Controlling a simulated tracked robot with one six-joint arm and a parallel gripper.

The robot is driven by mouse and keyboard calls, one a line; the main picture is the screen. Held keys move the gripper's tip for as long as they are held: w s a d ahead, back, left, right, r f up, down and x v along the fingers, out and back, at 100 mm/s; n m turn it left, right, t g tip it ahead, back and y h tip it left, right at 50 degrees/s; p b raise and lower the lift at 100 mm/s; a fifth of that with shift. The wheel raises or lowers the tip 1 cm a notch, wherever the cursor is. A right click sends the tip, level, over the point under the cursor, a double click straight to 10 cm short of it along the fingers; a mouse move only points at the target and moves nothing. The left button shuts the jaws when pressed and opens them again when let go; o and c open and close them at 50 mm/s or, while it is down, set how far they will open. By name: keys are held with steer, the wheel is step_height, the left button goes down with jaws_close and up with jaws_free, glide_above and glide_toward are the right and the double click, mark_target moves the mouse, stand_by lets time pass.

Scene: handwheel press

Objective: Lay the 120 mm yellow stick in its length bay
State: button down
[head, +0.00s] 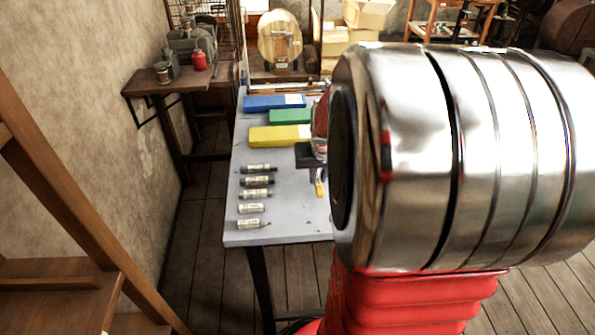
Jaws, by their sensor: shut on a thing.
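A small part of a yellow stick (320,188) shows at the right of the grey table, just below my gripper (318,176). My gripper is shut on it. My large metal arm link hides much of the gripper and everything to its right, so the stick's full length is hidden. The label writing is too small to read. I cannot tell which spot is the 120 mm bay.
Yellow (275,136), green (288,117) and blue (272,103) flat blocks lie farther back on the table (285,228). A wooden round piece (280,42) stands behind. A wooden ladder-like frame (70,190) is at left. The table surface between the labelled pieces and my gripper is clear.

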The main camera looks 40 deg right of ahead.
mark_target(318, 182)
steer(key=shift+f, duration=0.1)
steer(key=shift+f, duration=1.75)
steer(key=c, duration=1.7)
jaws_free()
steer(key=shift+f, duration=0.1)
steer(key=shift+c, duration=0.2)
steer(key=v, duration=1.2)
